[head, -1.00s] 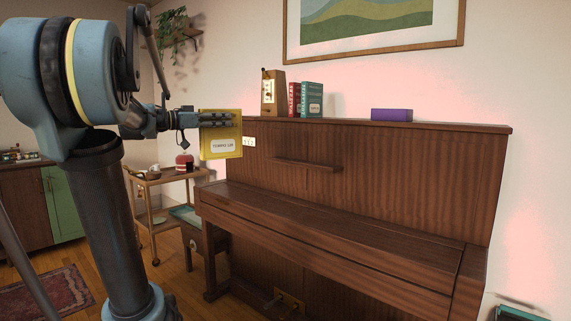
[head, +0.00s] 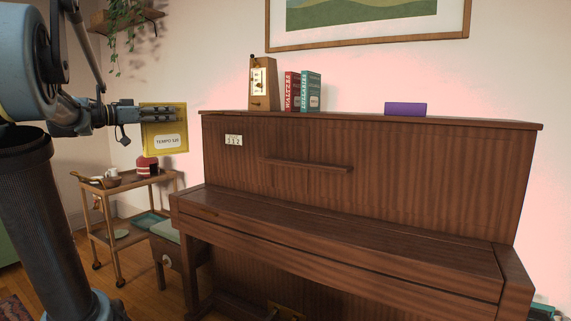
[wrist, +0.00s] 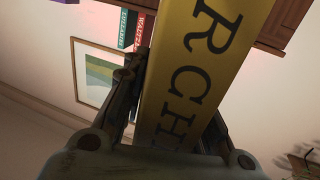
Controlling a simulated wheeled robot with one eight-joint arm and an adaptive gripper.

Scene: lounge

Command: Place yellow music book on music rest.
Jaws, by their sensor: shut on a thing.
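The yellow music book (head: 163,142) is in my gripper (head: 162,113), upright, with a white label reading TEMPO 120 facing the head camera. In the head view it hangs in the air just left of the piano's upper left edge. My gripper's fingers are shut on it. In the wrist view the yellow book (wrist: 200,70) runs up between the two fingers, with the dark letters RCH showing. The music rest (head: 308,165) is a narrow wooden ledge on the piano's upright front, bare, to the right of the book.
The piano (head: 400,150) carries a metronome (head: 262,85), a red book (head: 291,92), a teal book (head: 310,92) and a purple block (head: 405,109) on top. A small number plaque (head: 233,141) is on its front. A trolley (head: 130,183) and a stool (head: 172,245) stand at left.

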